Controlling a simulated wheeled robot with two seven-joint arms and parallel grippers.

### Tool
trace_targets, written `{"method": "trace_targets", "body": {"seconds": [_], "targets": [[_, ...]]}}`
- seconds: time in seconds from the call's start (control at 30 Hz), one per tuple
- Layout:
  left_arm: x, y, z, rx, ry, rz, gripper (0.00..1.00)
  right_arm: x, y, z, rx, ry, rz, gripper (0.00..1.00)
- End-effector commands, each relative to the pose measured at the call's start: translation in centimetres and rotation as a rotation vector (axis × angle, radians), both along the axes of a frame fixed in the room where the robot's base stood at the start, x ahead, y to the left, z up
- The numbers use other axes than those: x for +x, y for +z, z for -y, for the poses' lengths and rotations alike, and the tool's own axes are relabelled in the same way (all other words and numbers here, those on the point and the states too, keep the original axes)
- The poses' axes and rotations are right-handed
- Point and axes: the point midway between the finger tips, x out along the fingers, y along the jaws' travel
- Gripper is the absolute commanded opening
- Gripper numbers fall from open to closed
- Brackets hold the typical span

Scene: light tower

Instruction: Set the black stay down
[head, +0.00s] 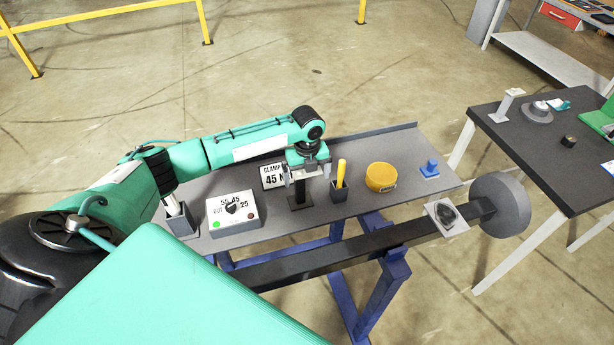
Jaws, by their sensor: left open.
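A short black post on a flat square foot, which looks like the black stay (298,194), stands upright on the grey bench top. My left gripper (308,174) is open right over its upper end, with one finger to each side. The gripper hides the top of the stay, and I cannot tell whether the fingers touch it. My right gripper is not in view.
A control box (233,209), a dark holder with a yellow handle (341,173), a yellow round container (380,177) and a blue block (429,168) stand on the bench (270,218). A dark beam (340,253) with a grey disc (499,204) crosses in front.

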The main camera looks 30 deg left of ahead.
Motion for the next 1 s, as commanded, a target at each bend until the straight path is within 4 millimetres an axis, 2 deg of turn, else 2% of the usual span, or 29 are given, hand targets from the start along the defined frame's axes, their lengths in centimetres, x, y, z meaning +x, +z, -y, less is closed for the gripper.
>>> {"method": "trace_targets", "body": {"seconds": [0.5,0.7,1.0], "targets": [[0.1,9.7,0.0,-0.001,-0.001,0.004,0.99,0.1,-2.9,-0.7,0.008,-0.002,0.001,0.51],[0.1,11.5,0.0,0.0,0.001,0.001,0.99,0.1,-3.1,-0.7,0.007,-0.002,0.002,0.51],[0.0,11.6,0.0,0.0,0.0,0.0,0.99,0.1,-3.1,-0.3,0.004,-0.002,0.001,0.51]]}}
